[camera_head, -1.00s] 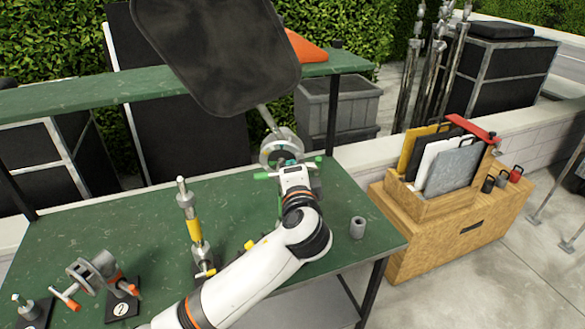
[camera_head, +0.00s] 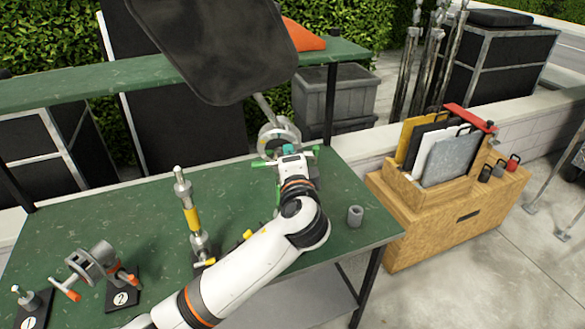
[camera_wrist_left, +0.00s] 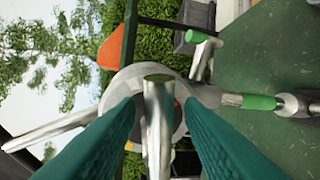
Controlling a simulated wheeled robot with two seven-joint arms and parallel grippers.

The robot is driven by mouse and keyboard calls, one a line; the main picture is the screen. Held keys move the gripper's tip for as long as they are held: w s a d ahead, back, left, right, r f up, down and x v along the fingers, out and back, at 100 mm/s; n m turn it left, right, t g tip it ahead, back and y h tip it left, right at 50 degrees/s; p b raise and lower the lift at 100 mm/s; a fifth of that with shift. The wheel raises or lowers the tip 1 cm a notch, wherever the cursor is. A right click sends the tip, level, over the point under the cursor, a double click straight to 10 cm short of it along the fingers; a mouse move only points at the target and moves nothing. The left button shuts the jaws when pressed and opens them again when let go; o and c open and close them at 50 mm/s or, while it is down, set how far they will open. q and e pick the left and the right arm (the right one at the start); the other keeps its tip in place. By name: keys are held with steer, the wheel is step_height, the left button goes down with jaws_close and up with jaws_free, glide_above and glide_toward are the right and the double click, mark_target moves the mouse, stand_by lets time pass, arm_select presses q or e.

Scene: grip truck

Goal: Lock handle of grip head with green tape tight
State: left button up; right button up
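The grip head with green tape (camera_head: 277,136) is a round metal clamp on the bench, on the rod of the big black flag (camera_head: 220,45). In the left wrist view its disc (camera_wrist_left: 178,85) sits behind a metal handle bar (camera_wrist_left: 157,125) pointing at the camera. Green tape (camera_wrist_left: 258,102) marks a bar on the right, and another green end (camera_wrist_left: 197,37) shows above. My left gripper (camera_head: 286,150) is at this head. Its teal fingers (camera_wrist_left: 158,110) stand on both sides of the handle bar, with gaps visible, so it looks open. My right gripper is not in view.
The green bench (camera_head: 130,205) also holds a yellow-taped stand pin (camera_head: 192,220), an orange-handled grip head (camera_head: 92,262) on a numbered base and a grey cylinder (camera_head: 355,215). A wooden crate (camera_head: 420,220) with flat panels stands to the right. A shelf (camera_head: 110,80) crosses behind.

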arm_select(q)
steer(key=s+r+b, duration=0.1)
steer(key=s+b, duration=0.2)
steer(key=s, duration=0.8)
steer(key=shift+s+d+r, duration=0.2)
steer(key=shift+s+d, duration=0.15)
